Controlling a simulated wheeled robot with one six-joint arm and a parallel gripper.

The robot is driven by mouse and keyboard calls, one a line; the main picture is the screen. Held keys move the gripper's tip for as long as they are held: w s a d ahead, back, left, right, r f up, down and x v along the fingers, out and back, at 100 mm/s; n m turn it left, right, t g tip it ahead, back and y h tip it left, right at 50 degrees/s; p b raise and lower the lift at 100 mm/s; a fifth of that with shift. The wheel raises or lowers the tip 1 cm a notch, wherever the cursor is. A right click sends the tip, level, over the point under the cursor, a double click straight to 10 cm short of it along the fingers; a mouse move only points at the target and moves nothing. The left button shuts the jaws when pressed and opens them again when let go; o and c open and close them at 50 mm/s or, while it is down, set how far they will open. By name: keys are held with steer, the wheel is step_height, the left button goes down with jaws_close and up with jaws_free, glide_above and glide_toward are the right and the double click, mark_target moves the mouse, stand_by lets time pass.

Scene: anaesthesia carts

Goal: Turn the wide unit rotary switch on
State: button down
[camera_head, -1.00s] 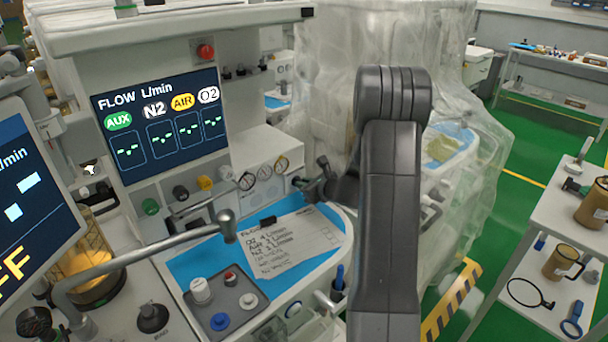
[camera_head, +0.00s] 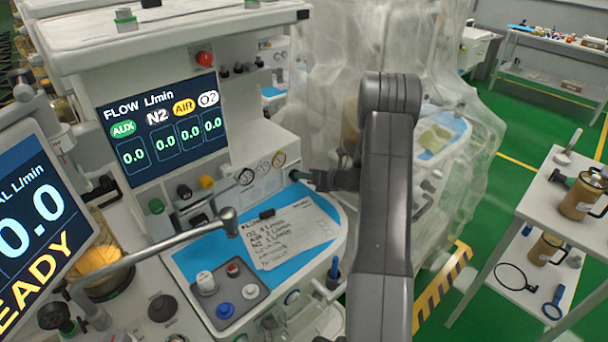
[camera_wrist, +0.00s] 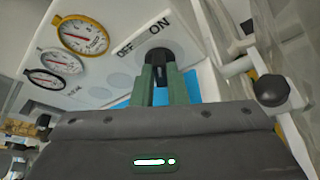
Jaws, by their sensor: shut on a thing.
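The wide unit (camera_head: 240,130) has a flow screen (camera_head: 163,125) that is lit and reads 0.0 in all its boxes. In the wrist view, its black rotary switch (camera_wrist: 158,56) sits on a white panel by the printed words OFF and ON. The switch's grip lies roughly in line with ON. The two green fingers of my gripper (camera_wrist: 165,78) are shut on it, one on each side. In the head view my gripper (camera_head: 303,177) is at the panel's right side; the switch is hidden or too small there.
A second screen (camera_head: 38,215) at the left reads 0.0 and READY. Round gauges (camera_wrist: 82,35) sit beside the switch. A metal arm (camera_head: 160,248) crosses the blue worktop (camera_head: 205,258), which bears a note sheet (camera_head: 290,232). A plastic-draped unit (camera_head: 400,60) stands behind my arm.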

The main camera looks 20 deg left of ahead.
stand_by(0.4)
steer(key=c, duration=1.4)
jaws_free()
steer(key=shift+c, duration=0.2)
steer(key=b+v, duration=0.2)
steer(key=v, duration=1.1)
steer(key=shift+d, duration=0.45)
